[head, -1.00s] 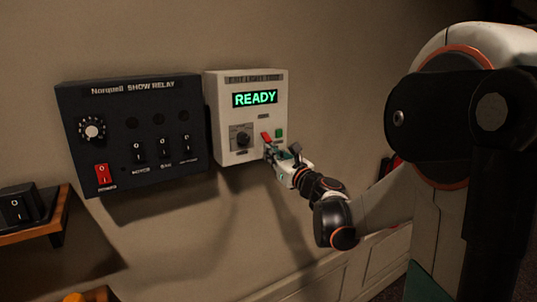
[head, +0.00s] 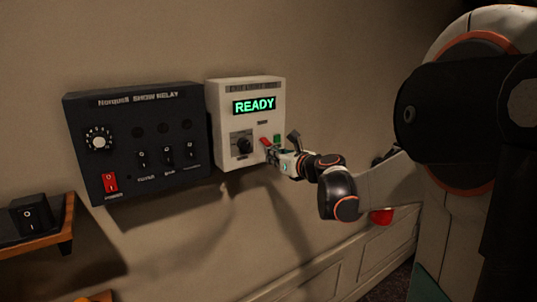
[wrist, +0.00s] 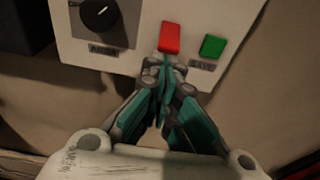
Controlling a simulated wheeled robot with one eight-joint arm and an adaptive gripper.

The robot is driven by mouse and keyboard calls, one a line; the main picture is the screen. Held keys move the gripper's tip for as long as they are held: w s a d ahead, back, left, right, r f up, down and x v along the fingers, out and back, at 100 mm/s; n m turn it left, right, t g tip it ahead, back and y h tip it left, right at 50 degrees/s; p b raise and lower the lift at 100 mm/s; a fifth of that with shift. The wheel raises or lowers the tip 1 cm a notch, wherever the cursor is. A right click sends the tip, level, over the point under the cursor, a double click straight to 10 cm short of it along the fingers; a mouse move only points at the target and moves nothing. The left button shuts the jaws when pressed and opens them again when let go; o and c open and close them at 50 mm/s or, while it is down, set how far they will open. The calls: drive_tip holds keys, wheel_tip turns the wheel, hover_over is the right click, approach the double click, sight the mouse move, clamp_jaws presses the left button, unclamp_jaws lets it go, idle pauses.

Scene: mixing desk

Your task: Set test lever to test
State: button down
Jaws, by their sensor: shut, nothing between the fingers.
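The white wall box (head: 218,110) shows READY in green on its display (head: 255,105). The red test lever (head: 265,142) is low on its face, between a black knob (head: 243,143) and a green button (head: 277,139). In the wrist view the red lever (wrist: 170,37) stands just beyond my fingertips, with the green button (wrist: 212,46) to its right and the knob (wrist: 99,14) to its left. My gripper (wrist: 166,72) is shut and empty, just below the lever; I cannot tell whether it touches it. It also shows in the head view (head: 272,154).
A black Norquell show relay panel (head: 125,180) with a dial, several switches and a red rocker hangs left of the box. A shelf (head: 66,220) with a black switch (head: 30,214) is at the far left. The wall below the box is bare.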

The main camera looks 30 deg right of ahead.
drive_tip(key=r+g+p, duration=0.1)
drive_tip(key=g, duration=0.1)
drive_tip(key=r+g+p, duration=0.1)
drive_tip(key=p, duration=0.1)
drive_tip(key=shift+s+r+g, duration=0.1)
drive_tip(key=shift+s+g, duration=0.3)
drive_tip(key=shift+r+p, duration=0.45)
drive_tip(key=shift+r, duration=0.35)
drive_tip(key=shift+d+r, duration=0.1)
